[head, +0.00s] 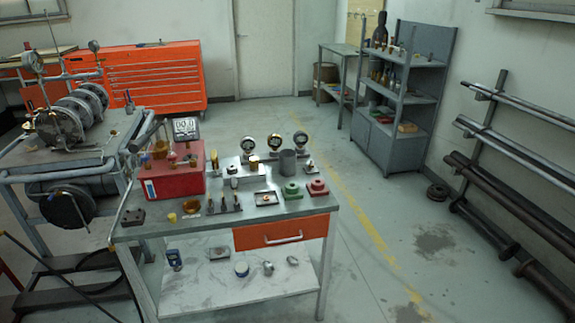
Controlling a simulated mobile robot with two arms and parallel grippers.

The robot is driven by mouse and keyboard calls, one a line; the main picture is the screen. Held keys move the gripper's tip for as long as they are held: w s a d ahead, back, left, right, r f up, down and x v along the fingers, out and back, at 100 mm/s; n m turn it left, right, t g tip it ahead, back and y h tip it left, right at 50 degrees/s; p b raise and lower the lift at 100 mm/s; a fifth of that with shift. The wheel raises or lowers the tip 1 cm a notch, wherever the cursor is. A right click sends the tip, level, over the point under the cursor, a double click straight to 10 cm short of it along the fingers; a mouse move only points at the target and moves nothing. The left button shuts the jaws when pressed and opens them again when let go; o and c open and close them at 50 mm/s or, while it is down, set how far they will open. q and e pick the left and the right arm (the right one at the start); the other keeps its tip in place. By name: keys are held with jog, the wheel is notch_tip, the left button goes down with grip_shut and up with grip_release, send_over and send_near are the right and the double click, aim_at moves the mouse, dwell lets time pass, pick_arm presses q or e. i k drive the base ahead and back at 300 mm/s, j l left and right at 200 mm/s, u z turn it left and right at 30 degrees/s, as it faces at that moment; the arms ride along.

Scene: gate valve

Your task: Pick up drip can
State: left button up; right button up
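A plain grey cylindrical can (288,163), which looks like the drip can, stands upright toward the back right of the workbench top (225,222). Nothing is touching it from above. Round gauges stand just behind and left of it. A green flanged part and a red flanged part sit in front of it. Neither of my grippers shows in the head view.
A red box (173,174) with a digital readout fills the bench's left side. A green part (291,194) and a red part (317,188) sit near the right edge. An orange drawer (282,232) is below.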

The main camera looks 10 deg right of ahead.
aim_at(288, 163)
jog(key=i+l+z, duration=0.35)
jog(key=i+z, duration=0.3)
